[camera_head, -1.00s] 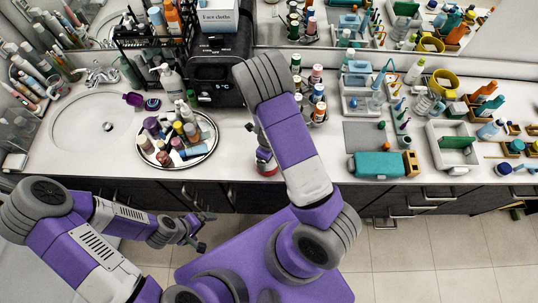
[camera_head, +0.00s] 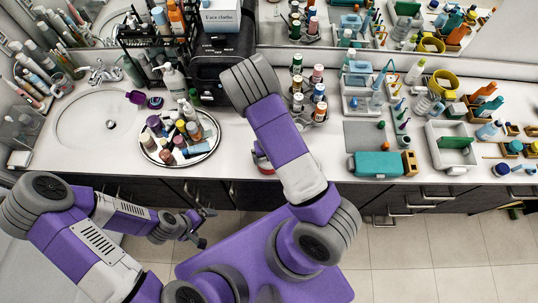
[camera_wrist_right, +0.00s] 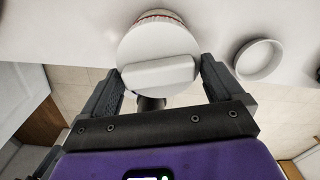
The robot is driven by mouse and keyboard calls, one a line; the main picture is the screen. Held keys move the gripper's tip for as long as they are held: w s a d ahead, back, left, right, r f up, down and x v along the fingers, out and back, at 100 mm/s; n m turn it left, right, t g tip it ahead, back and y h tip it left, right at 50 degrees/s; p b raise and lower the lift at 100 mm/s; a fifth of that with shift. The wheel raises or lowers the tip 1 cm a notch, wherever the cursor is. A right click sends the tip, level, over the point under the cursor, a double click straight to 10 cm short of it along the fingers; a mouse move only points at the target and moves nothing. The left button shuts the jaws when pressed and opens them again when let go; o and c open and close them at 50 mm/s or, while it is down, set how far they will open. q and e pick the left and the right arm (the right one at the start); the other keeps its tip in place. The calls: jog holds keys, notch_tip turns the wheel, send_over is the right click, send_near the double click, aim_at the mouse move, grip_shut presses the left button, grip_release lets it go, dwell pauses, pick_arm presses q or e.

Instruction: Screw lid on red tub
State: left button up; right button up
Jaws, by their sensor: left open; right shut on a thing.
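The red tub (camera_head: 262,163) stands near the counter's front edge in the head view, partly hidden by my right arm. In the right wrist view a round white lid (camera_wrist_right: 150,48) with a raised bar across it covers the tub, whose red-and-white side (camera_wrist_right: 158,15) shows past the lid's far edge. My right gripper (camera_wrist_right: 158,74) is shut on the lid's bar, with one finger at each end. Whether the lid is seated or tilted on the tub I cannot tell. My left gripper (camera_head: 203,228) is open and empty in front of the counter, low on the left.
A round tray (camera_head: 212,150) of bottles stands left of the tub. A black appliance (camera_head: 215,75) is behind, and a teal case (camera_head: 378,165) is to the right. Counter between tub and case is mostly clear.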

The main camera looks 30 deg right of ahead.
jog(key=m, duration=0.4)
jog(key=shift+w+a+m, duration=0.1)
jog(key=shift+m, duration=0.2)
jog(key=m, duration=0.4)
jog(key=shift+w+a+m, duration=0.1)
jog(key=shift+w+m, duration=0.05)
jog(key=shift+m, duration=0.15)
jog(key=o, duration=0.8)
jog(key=shift+r, duration=0.1)
